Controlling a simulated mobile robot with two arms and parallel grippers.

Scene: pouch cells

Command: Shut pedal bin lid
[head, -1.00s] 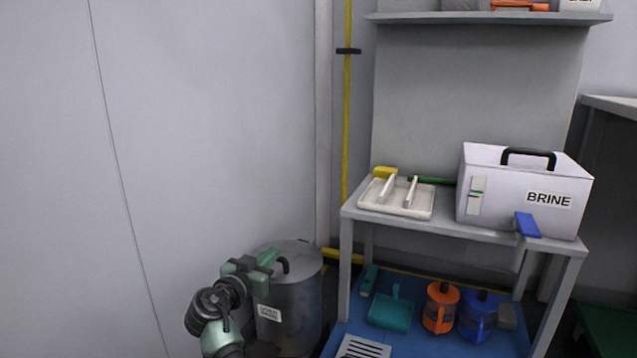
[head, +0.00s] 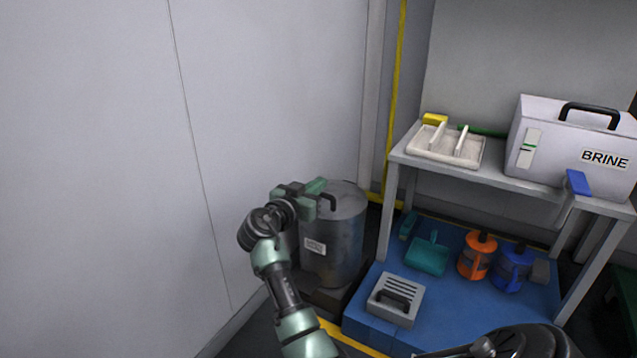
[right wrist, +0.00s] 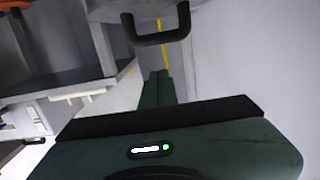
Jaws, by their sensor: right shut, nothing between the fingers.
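The pedal bin (head: 343,245) is a grey metal drum with a small white label, standing on the floor beside the wall. Its round lid (head: 350,195) lies flat across the top and looks down on the rim. A black handle (head: 330,202) stands on the lid. My right gripper (head: 319,187) is shut and empty, at the lid's left edge close to the handle. The right wrist view shows the shut green fingers (right wrist: 157,88) below the handle (right wrist: 157,30) in the picture; contact cannot be told. My left gripper is out of view.
A grey table (head: 480,172) to the right bears a white tray (head: 470,160) and a white BRINE box (head: 540,150). Below it, a blue platform (head: 440,298) holds a teal dustpan (head: 428,256), orange and blue jugs, and a grey vented box (head: 396,298). The wall is close on the left.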

